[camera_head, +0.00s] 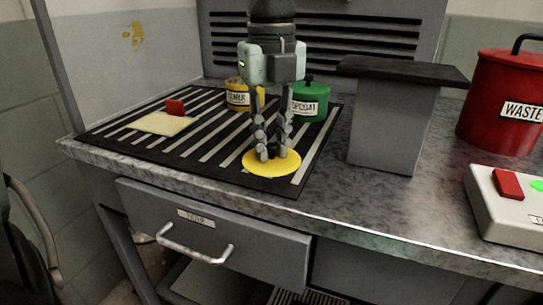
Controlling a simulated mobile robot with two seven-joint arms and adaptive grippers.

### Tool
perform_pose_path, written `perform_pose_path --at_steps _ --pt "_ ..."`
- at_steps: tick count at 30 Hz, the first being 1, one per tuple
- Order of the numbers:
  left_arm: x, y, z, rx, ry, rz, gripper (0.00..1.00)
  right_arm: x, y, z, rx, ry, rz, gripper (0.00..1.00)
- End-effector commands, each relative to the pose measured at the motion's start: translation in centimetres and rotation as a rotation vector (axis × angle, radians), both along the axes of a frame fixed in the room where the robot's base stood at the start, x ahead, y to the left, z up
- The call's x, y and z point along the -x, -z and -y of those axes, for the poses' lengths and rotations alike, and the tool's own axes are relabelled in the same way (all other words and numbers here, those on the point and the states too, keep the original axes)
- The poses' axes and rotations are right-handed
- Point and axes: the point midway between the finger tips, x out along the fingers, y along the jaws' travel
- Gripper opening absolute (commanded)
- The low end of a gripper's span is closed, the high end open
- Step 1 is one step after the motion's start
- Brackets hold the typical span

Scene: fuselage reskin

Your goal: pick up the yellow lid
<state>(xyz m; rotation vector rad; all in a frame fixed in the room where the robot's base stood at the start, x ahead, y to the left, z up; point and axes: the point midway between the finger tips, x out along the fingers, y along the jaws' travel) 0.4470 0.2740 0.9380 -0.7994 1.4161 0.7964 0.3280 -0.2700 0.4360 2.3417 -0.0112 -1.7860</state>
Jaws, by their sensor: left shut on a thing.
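The yellow lid (289,163) is a flat round disc low over the front right part of the black-and-grey striped mat (235,178). I cannot tell whether it touches the mat. My left gripper (271,156) points straight down and is shut on the lid near its middle. The fingertips hide the part that they hold. A yellow can (238,95) with a partly hidden label stands behind, to the left of the gripper. My right gripper is not in view.
A green can (310,103) stands right behind the gripper. A grey block with a dark top (385,125), a red waste bin (500,120) and a white button box (510,205) stand to the right. A pale sheet (158,124) and a red object (175,107) are at left.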

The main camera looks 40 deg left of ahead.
Motion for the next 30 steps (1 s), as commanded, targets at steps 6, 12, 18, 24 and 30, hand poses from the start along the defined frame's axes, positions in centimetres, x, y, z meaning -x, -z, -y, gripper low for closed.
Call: perform_pose_path --at_steps 6,12,18,24,30 --pt "0.1 0.2 0.0 -0.001 0.000 -0.003 0.00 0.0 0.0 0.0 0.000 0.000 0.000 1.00" --pt "0.0 -0.7 -0.1 -0.001 -0.001 0.000 0.00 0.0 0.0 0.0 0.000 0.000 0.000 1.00" --pt "-0.1 -3.9 0.0 -0.002 -0.002 0.003 0.00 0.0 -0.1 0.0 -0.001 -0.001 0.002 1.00" --pt "-0.1 -9.3 0.0 -0.002 -0.002 0.005 0.00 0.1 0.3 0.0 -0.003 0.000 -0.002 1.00" --pt "0.0 -14.3 0.0 -0.002 -0.001 0.001 0.00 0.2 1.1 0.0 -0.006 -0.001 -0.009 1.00"
